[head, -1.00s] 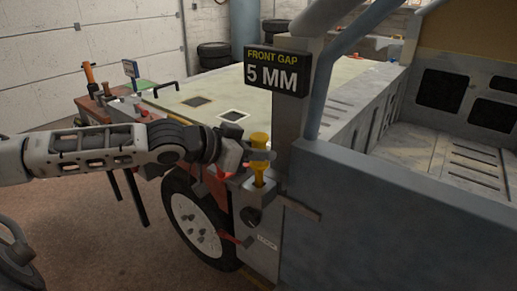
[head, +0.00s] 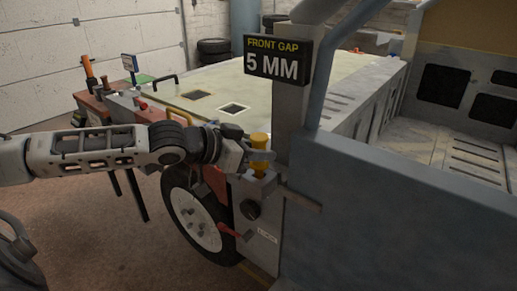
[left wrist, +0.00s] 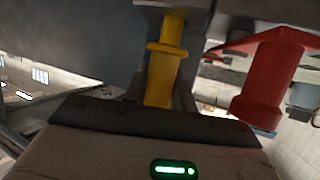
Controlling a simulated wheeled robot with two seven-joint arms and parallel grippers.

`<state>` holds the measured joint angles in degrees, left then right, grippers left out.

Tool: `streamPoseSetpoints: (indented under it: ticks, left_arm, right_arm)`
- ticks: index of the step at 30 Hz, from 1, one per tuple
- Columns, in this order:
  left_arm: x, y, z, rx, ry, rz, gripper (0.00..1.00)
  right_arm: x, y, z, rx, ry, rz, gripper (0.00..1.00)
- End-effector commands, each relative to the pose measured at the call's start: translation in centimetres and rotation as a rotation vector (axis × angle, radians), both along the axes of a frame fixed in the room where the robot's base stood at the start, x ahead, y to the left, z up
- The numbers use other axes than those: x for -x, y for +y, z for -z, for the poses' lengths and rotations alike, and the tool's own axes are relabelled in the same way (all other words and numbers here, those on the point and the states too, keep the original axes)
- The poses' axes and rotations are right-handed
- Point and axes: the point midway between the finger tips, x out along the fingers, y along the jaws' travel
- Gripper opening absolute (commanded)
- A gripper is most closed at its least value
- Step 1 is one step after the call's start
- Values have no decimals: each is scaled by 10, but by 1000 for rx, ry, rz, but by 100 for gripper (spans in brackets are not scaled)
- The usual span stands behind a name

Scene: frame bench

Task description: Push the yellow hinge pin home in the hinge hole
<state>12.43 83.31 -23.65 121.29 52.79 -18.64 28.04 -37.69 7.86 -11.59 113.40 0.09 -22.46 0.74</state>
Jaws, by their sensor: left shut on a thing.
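The yellow hinge pin (head: 259,139) stands upright at the grey hinge block (head: 243,187) on the corner of the vehicle body. My left gripper (head: 258,156) comes in from the left and is shut on the pin below its head. A short yellow length shows under the fingers, above the block. In the left wrist view the pin (left wrist: 164,64), with its collar, runs between the fingers up to a grey part (left wrist: 165,4) at the picture's top edge. The hole itself is hidden. My right gripper is not in view.
A sign (head: 277,63) reads "FRONT GAP 5 MM" on a grey post beside the pin. A blue-grey panel (head: 390,210) fills the right side. A red lever (head: 235,232) sits below the block. A red part (left wrist: 270,80) is beside the pin in the wrist view.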

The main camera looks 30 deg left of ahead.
Motion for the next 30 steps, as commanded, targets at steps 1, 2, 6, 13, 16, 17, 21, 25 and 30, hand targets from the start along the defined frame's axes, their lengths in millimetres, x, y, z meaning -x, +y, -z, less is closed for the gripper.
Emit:
streamPoseSetpoints:
  ticks: [1,2,6,13,16,17,21,25,30]
  left_arm:
    - [0,0,2,1,-2,0,0]
    - [0,0,2,1,-2,0,0]
    - [0,0,6,1,-2,0,0]
    - [0,0,8,2,2,0,52]
    - [0,0,8,2,3,0,52]
    - [0,0,9,2,4,-1,52]
    - [1,0,10,3,9,0,52]
    - [2,1,12,0,10,-2,52]
    - [13,9,8,-10,1,-9,52]
  right_arm:
    - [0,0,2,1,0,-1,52]
    - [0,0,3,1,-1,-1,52]
    - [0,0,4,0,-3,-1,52]
    - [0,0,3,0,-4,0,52]
    - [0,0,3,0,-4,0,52]
    - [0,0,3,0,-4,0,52]
    - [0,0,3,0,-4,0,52]
    - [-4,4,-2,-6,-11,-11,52]
    - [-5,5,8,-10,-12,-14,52]
